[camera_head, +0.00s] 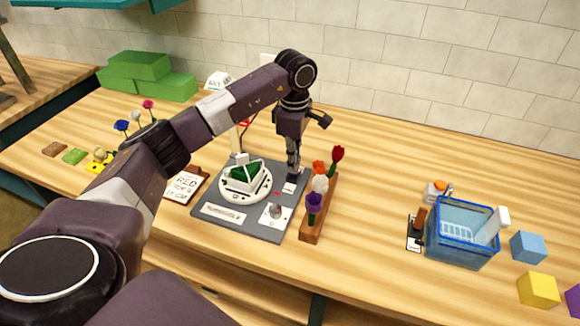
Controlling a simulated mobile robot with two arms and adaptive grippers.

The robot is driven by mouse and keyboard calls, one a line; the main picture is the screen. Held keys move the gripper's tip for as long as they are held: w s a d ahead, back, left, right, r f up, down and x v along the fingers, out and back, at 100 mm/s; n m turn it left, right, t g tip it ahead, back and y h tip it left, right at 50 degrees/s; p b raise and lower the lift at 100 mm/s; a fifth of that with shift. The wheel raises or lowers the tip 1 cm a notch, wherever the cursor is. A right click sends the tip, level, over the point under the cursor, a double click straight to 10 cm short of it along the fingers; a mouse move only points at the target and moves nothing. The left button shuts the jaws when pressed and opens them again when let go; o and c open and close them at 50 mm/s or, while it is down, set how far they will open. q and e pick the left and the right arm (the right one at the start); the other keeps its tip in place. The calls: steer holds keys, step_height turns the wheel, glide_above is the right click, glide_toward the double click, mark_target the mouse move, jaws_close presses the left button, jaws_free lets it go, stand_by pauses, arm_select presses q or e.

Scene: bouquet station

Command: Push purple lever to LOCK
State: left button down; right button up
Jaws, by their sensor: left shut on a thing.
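My left gripper (293,172) points down at the back right of the grey board (240,227), above a small white label (290,188). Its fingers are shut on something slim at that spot. This appears to be the purple lever, but the fingers hide it and I cannot make out its colour or its position. The board also carries a round white base with a green-and-white piece (243,176) and a dial on a white plate (276,213). My right gripper is not in view.
A wooden rack (319,222) with red, orange, white and purple flowers stands close to the board's right. A blue bin (461,247) stands farther right, near blue (528,246) and yellow (538,289) cubes. A sign (184,185) stands left. Table between rack and bin is clear.

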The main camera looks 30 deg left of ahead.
arm_select(q)
steer(key=shift+r+p, duration=0.4)
steer(key=shift+r, duration=0.05)
steer(key=shift+s+r+p, duration=0.15)
steer(key=shift+r+p, duration=1.75)
steer(key=shift+r, duration=1)
